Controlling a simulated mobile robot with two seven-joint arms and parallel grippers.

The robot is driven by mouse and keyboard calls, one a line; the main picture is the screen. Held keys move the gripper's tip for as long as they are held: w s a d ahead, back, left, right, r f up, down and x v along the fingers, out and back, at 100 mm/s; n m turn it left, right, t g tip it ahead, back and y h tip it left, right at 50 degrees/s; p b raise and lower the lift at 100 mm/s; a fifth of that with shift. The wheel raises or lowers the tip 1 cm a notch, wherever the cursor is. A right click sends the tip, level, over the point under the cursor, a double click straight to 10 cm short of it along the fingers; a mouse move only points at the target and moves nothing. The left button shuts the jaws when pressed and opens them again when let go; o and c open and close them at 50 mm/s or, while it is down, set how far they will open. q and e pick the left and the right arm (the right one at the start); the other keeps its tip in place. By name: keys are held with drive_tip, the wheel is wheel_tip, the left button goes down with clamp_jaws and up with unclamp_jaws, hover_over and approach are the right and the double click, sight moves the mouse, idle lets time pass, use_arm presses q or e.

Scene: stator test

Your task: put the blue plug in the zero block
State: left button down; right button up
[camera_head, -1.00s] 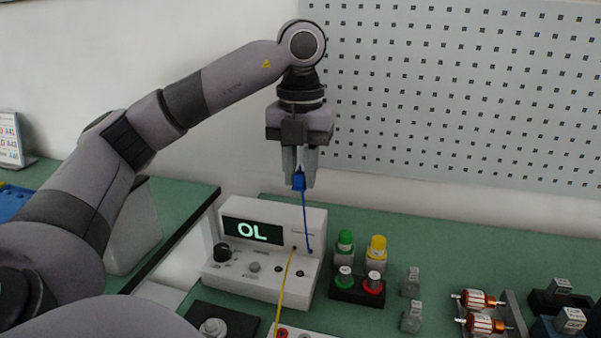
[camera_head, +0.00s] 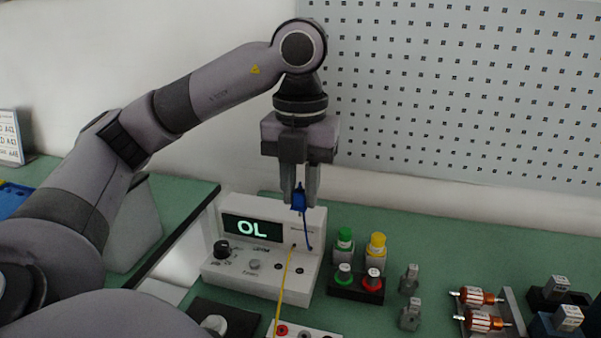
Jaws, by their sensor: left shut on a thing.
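The blue plug (camera_head: 298,202) is between the fingertips of my left gripper (camera_head: 299,194), which is shut on it. The plug hangs in the air just in front of the top right part of the white meter (camera_head: 262,273). Its blue lead (camera_head: 308,235) runs down to the meter's front. The meter's display reads "OL". At the bottom edge is a pale block (camera_head: 310,331) with a red socket and dark sockets, partly cut off; I cannot tell whether it is the zero block. My right gripper is not in view.
A yellow lead (camera_head: 285,285) runs from the meter down to the bottom edge. Right of the meter are green and yellow capped bottles (camera_head: 376,250) and a dark button box (camera_head: 357,287). Grey clips (camera_head: 410,315) and copper rotors (camera_head: 480,297) lie further right.

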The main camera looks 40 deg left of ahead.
use_arm(q)
drive_tip(key=s+d+p, duration=0.1)
drive_tip(key=s+d, duration=1.1)
drive_tip(key=shift+s+d+p, duration=0.3)
drive_tip(key=shift+s, duration=0.1)
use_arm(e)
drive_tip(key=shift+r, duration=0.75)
use_arm(q)
drive_tip(key=shift+w+r, duration=0.1)
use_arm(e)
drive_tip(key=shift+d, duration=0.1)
